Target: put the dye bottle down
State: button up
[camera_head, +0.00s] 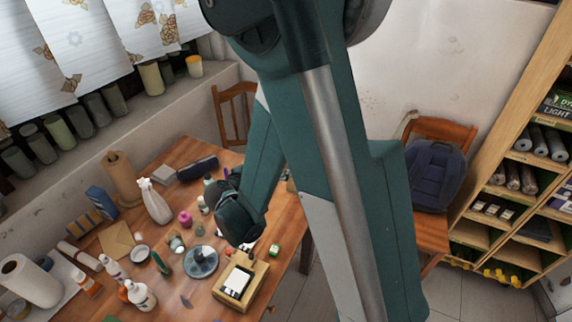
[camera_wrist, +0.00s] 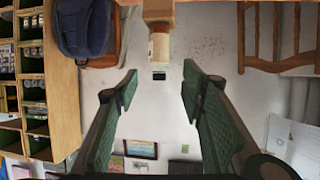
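My gripper (camera_wrist: 160,88) is open in the wrist view, with its two green-padded fingers well apart. Between and beyond them is a small pale bottle (camera_wrist: 159,47), likely the dye bottle, with a brownish band and a dark end. The view looks upside down, and the bottle's other end meets a wooden piece (camera_wrist: 158,10) at the top edge. Neither finger touches the bottle. In the head view my gripper (camera_head: 240,232) is low over the right part of the table (camera_head: 205,295); its fingertips and the bottle there are hidden or too small to tell.
A wooden tray (camera_head: 256,284) lies just below my gripper. Shelves (camera_head: 520,170) and a chair with a backpack (camera_head: 436,175) stand right.

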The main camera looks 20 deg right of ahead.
jog(key=shift+v, duration=0.75)
jog(key=shift+s+d+r, duration=0.1)
jog(key=shift+r, duration=0.05)
jog(key=s+r+n+y, duration=0.5)
jog(key=s+r, duration=0.2)
jog(key=s, duration=0.5)
jog(key=s+r+n+y, duration=0.5)
jog(key=s+r, duration=0.3)
jog(key=s, duration=0.5)
jog(key=shift+n+g+y, duration=0.3)
jog(key=shift+n+y, duration=0.1)
